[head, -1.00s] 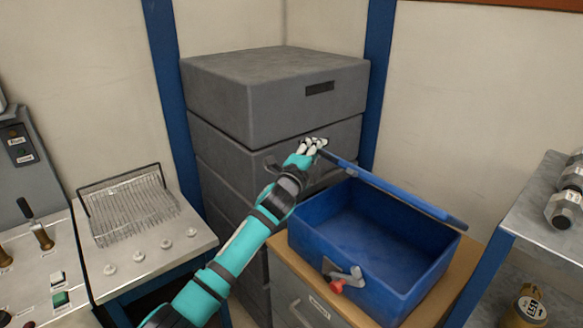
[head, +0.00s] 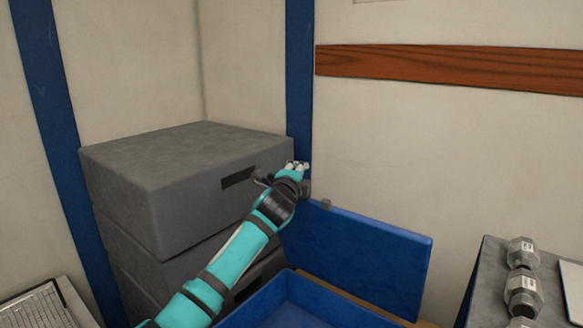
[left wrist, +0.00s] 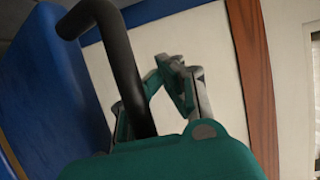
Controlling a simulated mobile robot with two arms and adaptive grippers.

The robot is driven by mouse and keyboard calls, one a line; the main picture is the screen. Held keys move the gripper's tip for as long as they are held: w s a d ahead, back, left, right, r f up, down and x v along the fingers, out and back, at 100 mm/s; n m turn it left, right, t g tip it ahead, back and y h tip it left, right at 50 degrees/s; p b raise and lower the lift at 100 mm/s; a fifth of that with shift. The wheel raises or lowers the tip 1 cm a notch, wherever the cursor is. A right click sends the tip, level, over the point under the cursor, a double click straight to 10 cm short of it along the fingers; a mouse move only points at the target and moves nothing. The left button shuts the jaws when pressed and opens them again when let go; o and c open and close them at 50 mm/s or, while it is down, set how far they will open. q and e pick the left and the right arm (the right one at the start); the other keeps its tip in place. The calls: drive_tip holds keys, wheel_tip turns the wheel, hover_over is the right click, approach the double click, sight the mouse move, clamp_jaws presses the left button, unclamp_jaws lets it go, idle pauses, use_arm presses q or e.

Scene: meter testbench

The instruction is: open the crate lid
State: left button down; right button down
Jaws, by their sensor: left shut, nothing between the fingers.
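The blue crate (head: 262,298) sits at the bottom of the head view, cut off by the frame edge. Its blue lid (head: 365,258) stands steeply raised along the crate's back side, with a small latch piece on its top edge. My left gripper (head: 297,165) is shut and empty, just above the lid's upper left corner. In the left wrist view its fingers (left wrist: 178,82) show beside a dark bent bar, and a blue panel, likely the lid (left wrist: 45,85), fills the left. Whether the gripper touches the lid is unclear. My right gripper is out of view.
Stacked grey cases (head: 180,200) stand left of the crate, close to my left arm. A blue post (head: 299,80) and the pale wall are behind. A grey shelf (head: 500,275) with metal weights (head: 522,290) stands at right.

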use_arm(q)
drive_tip(key=shift+d+r, duration=0.1)
drive_tip(key=shift+r, duration=0.05)
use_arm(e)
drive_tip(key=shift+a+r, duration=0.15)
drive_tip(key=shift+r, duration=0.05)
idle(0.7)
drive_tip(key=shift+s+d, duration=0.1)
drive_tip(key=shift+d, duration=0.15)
use_arm(q)
drive_tip(key=c, duration=1.6)
unclamp_jaws()
drive_tip(key=shift+s, duration=0.1)
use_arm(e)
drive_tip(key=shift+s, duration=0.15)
